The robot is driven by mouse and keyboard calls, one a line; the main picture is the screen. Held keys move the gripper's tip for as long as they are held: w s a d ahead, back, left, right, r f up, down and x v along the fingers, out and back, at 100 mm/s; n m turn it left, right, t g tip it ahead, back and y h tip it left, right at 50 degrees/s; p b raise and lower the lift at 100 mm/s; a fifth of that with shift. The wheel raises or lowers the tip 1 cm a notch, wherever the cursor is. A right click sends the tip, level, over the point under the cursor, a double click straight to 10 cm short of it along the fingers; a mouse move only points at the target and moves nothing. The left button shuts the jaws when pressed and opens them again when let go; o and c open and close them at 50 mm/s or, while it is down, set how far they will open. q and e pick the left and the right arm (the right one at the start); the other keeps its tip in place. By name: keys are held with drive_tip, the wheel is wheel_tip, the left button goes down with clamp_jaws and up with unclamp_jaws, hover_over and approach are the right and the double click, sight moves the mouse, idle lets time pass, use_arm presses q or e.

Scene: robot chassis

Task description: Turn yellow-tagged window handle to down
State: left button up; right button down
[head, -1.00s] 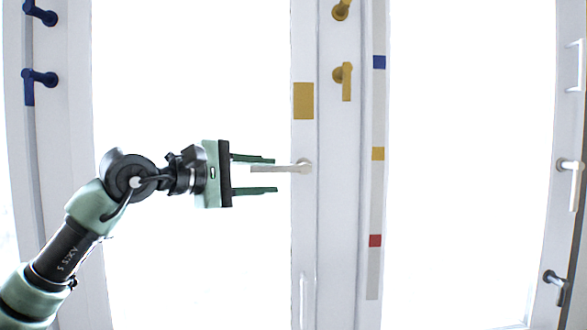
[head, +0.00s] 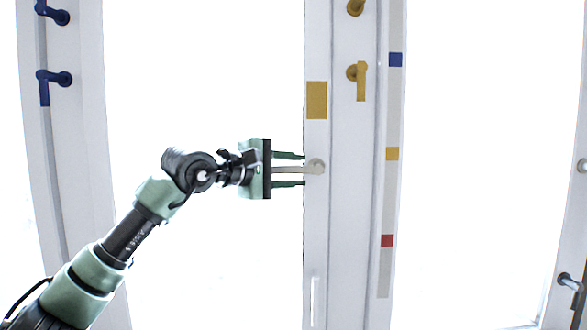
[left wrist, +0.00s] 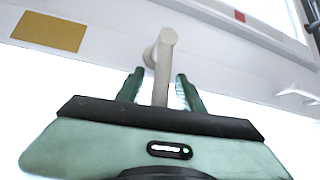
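The yellow tag (head: 317,100) is on the white window frame, above a pale handle (head: 314,167). The handle's lever points left, horizontal, in the head view. My left gripper (head: 288,169) is open, with one finger above the lever and one below it. In the left wrist view the lever (left wrist: 162,80) runs between the two spread fingers (left wrist: 160,88), with gaps on both sides. The yellow tag also shows there (left wrist: 48,32). My right gripper is not in view.
Yellow handles (head: 359,80) are on the neighbouring frame to the right. A strip with blue, yellow and red squares (head: 392,153) is beside them. Blue handles (head: 53,80) are at the far left. A pale vertical bar (head: 314,300) is below the tagged handle.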

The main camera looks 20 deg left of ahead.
use_arm(q)
clamp_jaws()
idle(1.4)
